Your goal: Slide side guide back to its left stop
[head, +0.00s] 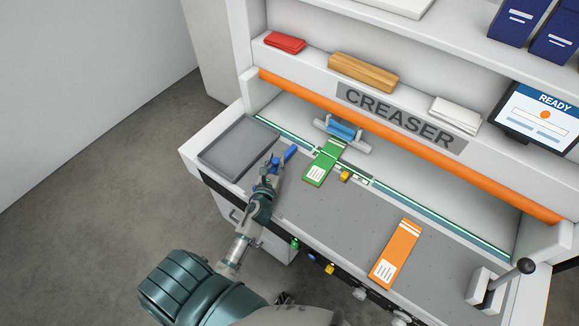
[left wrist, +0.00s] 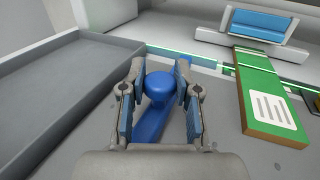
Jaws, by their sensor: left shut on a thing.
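The side guide appears to be the blue piece (head: 291,153) on the grey bed, left of the green card (head: 322,163). In the left wrist view its round blue knob (left wrist: 160,86) stands above a blue bar. My left gripper (head: 274,166) is shut on this blue piece, with a finger on each side of the knob. The green-edged rail (head: 273,129) runs along the back of the bed. I cannot make out which part is the left stop. The fingers hide part of the guide. My right gripper is not in view.
A grey tray (head: 238,146) lies close on the left. A yellow block (head: 344,176) sits right of the green card. An orange card (head: 396,252) lies farther right, near a lever (head: 525,266). The grey bed between the cards is mostly clear.

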